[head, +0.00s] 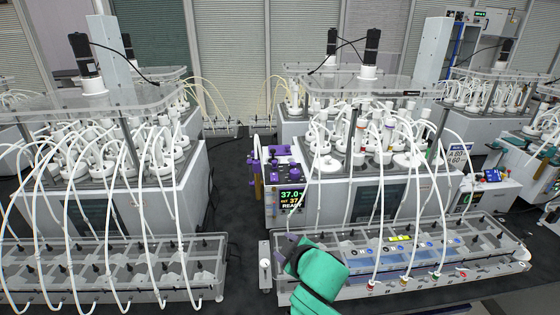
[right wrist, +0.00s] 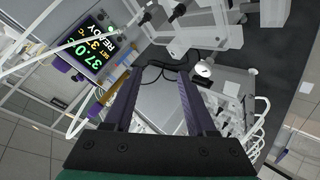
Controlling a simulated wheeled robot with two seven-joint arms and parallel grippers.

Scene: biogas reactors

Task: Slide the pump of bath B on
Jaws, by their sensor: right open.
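The heating unit of the middle bath (head: 292,198) has a lit display reading 37.0, a set value and READY, with purple knobs on top. The display also shows in the right wrist view (right wrist: 85,42), at upper left. I cannot make out a letter B or a pump label. My right gripper (head: 284,243) is in front of this unit, below its display, at the left end of the front rack. In the right wrist view its two purple fingers (right wrist: 162,82) stand apart with nothing gripped between them. My green-sleeved right forearm hides part of the rack. My left gripper is not in view.
A clear-topped rack (head: 450,249) with white tubes stands right of my right gripper. A pale upright plate with a round knob (head: 265,263) stands at its left end. Another rack (head: 100,270) is at left.

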